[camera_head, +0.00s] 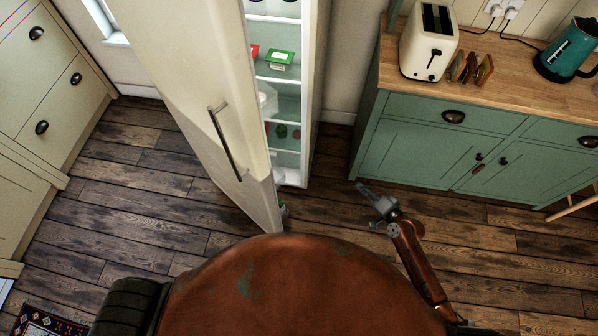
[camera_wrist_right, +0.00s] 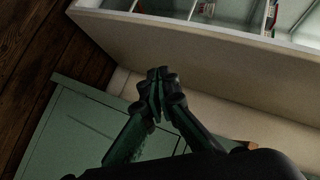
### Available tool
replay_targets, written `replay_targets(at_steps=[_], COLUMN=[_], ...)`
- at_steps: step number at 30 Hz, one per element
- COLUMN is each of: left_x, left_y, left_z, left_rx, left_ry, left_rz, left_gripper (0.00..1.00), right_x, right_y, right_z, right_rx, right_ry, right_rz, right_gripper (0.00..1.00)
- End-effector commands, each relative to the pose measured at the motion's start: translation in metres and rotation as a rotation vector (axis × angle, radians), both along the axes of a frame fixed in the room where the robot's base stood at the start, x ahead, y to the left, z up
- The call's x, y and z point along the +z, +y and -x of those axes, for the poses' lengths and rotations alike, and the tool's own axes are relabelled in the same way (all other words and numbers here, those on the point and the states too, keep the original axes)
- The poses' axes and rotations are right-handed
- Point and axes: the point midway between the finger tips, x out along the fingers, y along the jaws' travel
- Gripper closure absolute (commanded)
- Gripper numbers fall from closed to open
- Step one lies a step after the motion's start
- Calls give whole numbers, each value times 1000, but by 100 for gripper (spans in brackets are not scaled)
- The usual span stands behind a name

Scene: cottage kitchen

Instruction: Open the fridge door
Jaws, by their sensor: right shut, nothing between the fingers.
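The cream fridge door (camera_head: 190,75) stands wide open, swung toward me and to the left, with its bar handle (camera_head: 226,143) on the outer face. The open fridge (camera_head: 317,75) shows lit shelves with a green box (camera_head: 279,59) and other food. My right gripper (camera_head: 364,190) is shut and empty, low over the floor to the right of the door and apart from it. In the right wrist view the closed fingers (camera_wrist_right: 157,75) point toward the fridge body (camera_wrist_right: 190,48) and its shelves. My left gripper is not in view.
A green cabinet (camera_head: 420,140) with a wooden top stands to the right, holding a toaster (camera_head: 429,42) and a teal kettle (camera_head: 567,50). Cream drawers (camera_head: 45,85) line the left side. Wooden floor (camera_head: 140,185) is clear left of the door.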

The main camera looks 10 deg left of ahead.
Motion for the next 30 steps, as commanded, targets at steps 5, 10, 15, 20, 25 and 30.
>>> replay_targets(at_steps=[5, 10, 15, 20, 25, 30], left_x=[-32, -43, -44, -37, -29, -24], left_y=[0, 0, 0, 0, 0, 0], left_z=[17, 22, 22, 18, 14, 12], left_rx=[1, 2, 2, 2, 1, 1], left_ry=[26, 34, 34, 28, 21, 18], left_rz=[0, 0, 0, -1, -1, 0], left_gripper=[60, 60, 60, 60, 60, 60], right_x=[130, 202, 226, 229, 230, 229], right_y=[111, 164, 183, 203, 236, 268], right_z=[19, 65, 84, 77, 64, 52], right_rx=[212, 370, 426, 427, 426, 426], right_ry=[-2, 52, 78, 78, 75, 75], right_rz=[-347, -520, -572, -576, -576, -576], right_gripper=[100, 100, 100, 100, 100, 100])
